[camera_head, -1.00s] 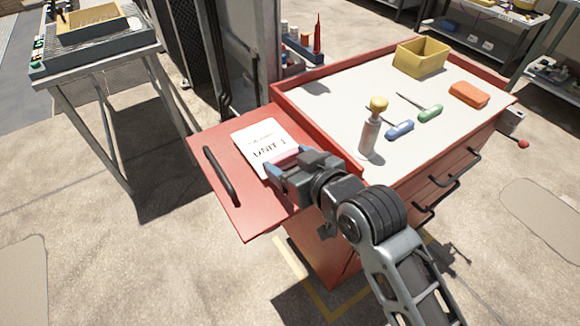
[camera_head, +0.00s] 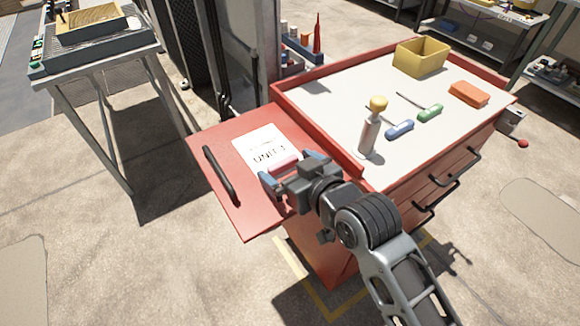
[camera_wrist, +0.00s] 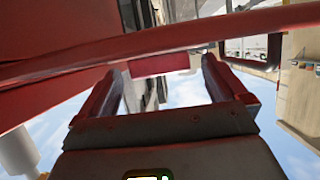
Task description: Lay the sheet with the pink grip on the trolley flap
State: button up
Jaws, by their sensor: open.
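The white sheet (camera_head: 256,142) with dark printing lies on the red trolley flap (camera_head: 226,198), toward its far side, and looks flat. Its pink grip (camera_head: 284,163) is on the edge nearest my gripper. My gripper (camera_head: 289,171) is open, its fingers spread on either side of the pink grip; I cannot tell whether they touch it. In the wrist view, the grip (camera_wrist: 155,64) shows as a dark pink block between the tips of my gripper (camera_wrist: 160,72), with a gap on either side. My gripper hides the sheet's near corner.
The red trolley (camera_head: 345,268) has a black flap handle (camera_head: 220,175). Its top holds a yellow-capped bottle (camera_head: 370,130), a blue tool (camera_head: 400,128), a green screwdriver (camera_head: 430,113), an orange block (camera_head: 469,93) and a yellow bin (camera_head: 421,57). A metal table (camera_head: 95,62) stands at upper left.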

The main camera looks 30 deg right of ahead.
jog(key=shift+s+r, duration=0.1)
jog(key=shift+r, duration=0.05)
jog(key=v, duration=1.1)
jog(key=shift+s+r+b, duration=0.2)
jog(key=shift+s+b, duration=0.15)
jog(key=shift+b, duration=0.05)
jog(key=s+t, duration=0.1)
jog(key=s, duration=2.1)
jog(key=shift+s+a+r, duration=0.2)
jog(key=shift+s+a, duration=0.1)
jog(key=shift+a, duration=0.05)
jog(key=shift+c, duration=0.3)
